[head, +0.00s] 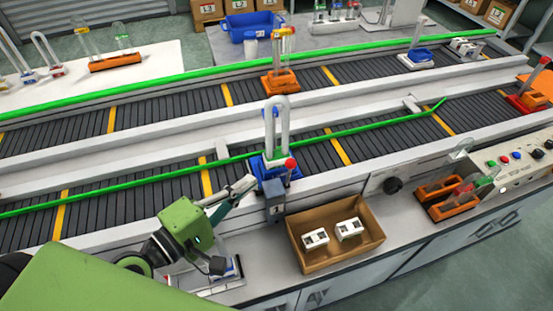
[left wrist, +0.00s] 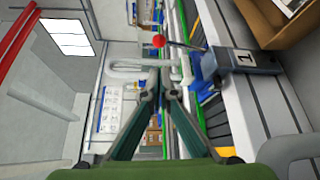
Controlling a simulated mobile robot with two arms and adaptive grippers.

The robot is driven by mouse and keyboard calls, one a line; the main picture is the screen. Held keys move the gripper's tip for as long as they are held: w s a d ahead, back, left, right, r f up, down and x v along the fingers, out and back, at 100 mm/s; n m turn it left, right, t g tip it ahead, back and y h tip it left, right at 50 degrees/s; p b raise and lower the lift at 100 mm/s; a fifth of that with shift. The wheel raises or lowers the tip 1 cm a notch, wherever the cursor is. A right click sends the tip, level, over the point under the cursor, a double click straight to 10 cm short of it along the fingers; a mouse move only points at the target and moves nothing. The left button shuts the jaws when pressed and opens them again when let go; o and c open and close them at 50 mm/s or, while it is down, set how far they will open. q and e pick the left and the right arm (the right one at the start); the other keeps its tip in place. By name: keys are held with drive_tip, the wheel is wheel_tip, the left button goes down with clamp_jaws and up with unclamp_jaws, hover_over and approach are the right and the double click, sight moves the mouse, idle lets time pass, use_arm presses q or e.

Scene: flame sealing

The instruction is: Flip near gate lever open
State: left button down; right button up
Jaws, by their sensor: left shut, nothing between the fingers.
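The near gate lever (head: 290,164) has a red ball knob and stands beside the near conveyor. It rises from a dark grey block (head: 275,207) at the belt's front edge. In the left wrist view the red knob (left wrist: 158,41) is at the top, its thin rod running right to the block marked 1 (left wrist: 243,58). My left gripper (head: 248,184) is shut and empty, to the left of the lever and apart from it. Its closed fingertips (left wrist: 160,86) are below the knob in the left wrist view. My right gripper is not in view.
A blue carrier with a bent glass tube (head: 272,115) stands on the near belt behind the lever. An open cardboard box (head: 310,262) with two white parts is right of the block. Orange racks (head: 452,208) and a button panel (head: 515,160) are further right.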

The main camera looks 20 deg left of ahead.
use_arm(q)
drive_tip(key=p+x, duration=0.3)
drive_tip(key=x, duration=0.5)
drive_tip(key=shift+w+d+r, duration=0.1)
drive_tip(key=shift+w+r, duration=0.05)
drive_tip(key=shift+w, duration=0.15)
drive_tip(key=shift+w+d+f+p, duration=0.2)
drive_tip(key=shift+w+d+p, duration=0.15)
drive_tip(key=shift+w, duration=0.15)
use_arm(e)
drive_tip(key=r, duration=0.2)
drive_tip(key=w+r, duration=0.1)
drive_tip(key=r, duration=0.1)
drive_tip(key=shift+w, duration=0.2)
use_arm(q)
drive_tip(key=shift+a, duration=0.1)
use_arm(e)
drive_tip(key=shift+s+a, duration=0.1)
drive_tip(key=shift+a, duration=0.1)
